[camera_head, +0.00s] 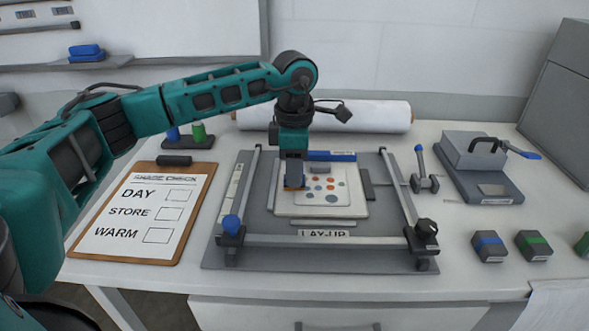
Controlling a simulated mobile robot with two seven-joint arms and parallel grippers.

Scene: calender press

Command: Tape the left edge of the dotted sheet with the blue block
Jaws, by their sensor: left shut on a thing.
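The dotted sheet (345,198), pale with orange, blue and grey dots, lies on the lay-up board (216,257). My left gripper (293,186) points down at the sheet's left part, its tips at or just above the surface. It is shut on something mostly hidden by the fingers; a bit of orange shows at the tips. A blue strip (332,156) lies along the sheet's back edge. My right gripper is out of view.

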